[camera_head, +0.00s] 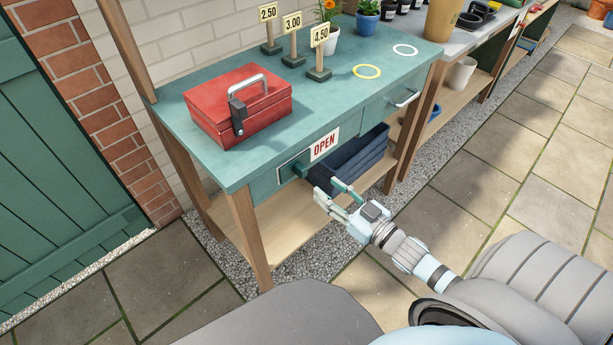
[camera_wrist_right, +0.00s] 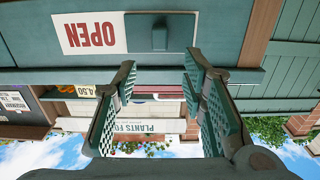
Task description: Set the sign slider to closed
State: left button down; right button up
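The sign slider is set in the front edge of the green bench, with a white plate reading OPEN in red (camera_head: 324,144) showing. A dark teal slider knob (camera_head: 299,168) sits just left of the plate. In the wrist view the picture is upside down, with the OPEN plate (camera_wrist_right: 90,33) beside the knob (camera_wrist_right: 158,32). My right gripper (camera_head: 332,188) is in front of and below the knob, fingers spread and empty. In the wrist view its two fingers (camera_wrist_right: 160,78) stand apart with the knob beyond them, not clearly touching. My left gripper is out of view.
A red toolbox (camera_head: 238,108) stands on the bench top (camera_head: 270,140). Price signs (camera_head: 293,45) and potted plants stand behind it. A dark blue crate (camera_head: 352,165) is under the bench, close to my right gripper. A drawer handle (camera_head: 406,98) sticks out farther right. Paving in front is clear.

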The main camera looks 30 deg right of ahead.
aim_at(305, 171)
jog(key=p+x, duration=0.1)
jog(key=x, duration=0.8)
jog(key=shift+f, duration=0.1)
grip_shut()
